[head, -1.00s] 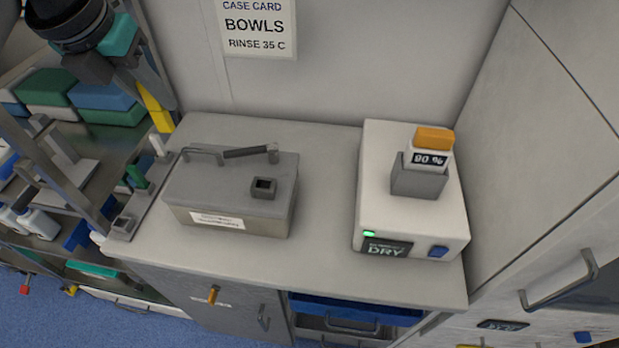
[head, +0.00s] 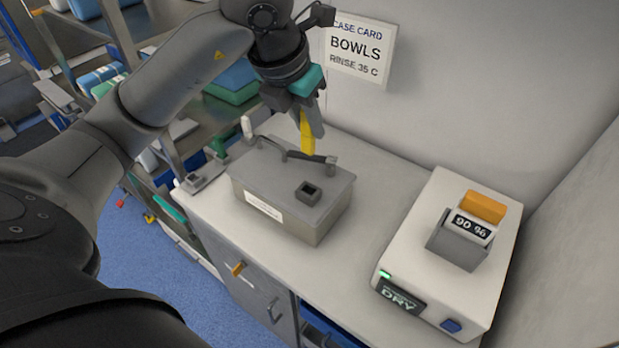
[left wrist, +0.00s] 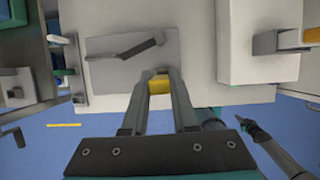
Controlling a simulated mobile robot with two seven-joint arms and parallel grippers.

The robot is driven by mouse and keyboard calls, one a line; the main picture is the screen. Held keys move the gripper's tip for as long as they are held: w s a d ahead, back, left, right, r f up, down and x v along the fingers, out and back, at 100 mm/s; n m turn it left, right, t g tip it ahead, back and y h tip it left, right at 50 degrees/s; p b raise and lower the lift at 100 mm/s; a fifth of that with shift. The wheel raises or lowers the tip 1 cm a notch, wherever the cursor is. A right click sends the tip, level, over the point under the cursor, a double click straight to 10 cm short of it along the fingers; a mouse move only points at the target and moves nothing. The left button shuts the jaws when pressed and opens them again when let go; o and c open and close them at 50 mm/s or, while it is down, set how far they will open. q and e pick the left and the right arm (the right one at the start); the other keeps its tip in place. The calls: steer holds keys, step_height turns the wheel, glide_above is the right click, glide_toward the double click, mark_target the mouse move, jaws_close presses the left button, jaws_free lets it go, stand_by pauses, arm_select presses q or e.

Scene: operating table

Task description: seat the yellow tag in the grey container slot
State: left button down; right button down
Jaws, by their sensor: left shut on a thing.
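The yellow tag (head: 308,135) hangs below my left gripper (head: 309,118), which is shut on it. It also shows between the fingers in the left wrist view (left wrist: 160,86). The grey container (head: 268,222) stands on the counter with a bar handle on its lid. Its slot is a small dark square socket (head: 309,192) on the lid's right part. In the head view the tag appears above the handle's right part, up from the socket and apart from it. The socket is hidden in the left wrist view. A dark arm part shows low right there; the right gripper's jaws are unclear.
A white DRY unit (head: 408,250) stands to the right, with a grey holder and an orange-topped 90 % block (head: 483,207). Clear counter (head: 365,225) lies between it and the container. Shelves are at the left; a wall with a BOWLS card (head: 358,50) is behind.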

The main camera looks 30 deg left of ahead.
arm_select(q)
steer(key=shift+f+b, duration=0.55)
steer(key=shift+f, duration=5.5)
arm_select(e)
steer(key=shift+d+f, duration=0.5)
steer(key=shift+f, duration=0.1)
arm_select(q)
steer(key=shift+f, duration=0.1)
arm_select(e)
steer(key=shift+f, duration=0.15)
arm_select(q)
steer(key=c, duration=0.7)
jaws_free()
steer(key=shift+s+r, duration=0.1)
steer(key=shift+r, duration=0.4)
steer(key=p+v, duration=0.1)
steer(key=v, duration=1)
steer(key=shift+s+d+r, duration=0.1)
steer(key=shift+s, duration=0.05)
arm_select(e)
steer(key=shift+r, duration=0.7)
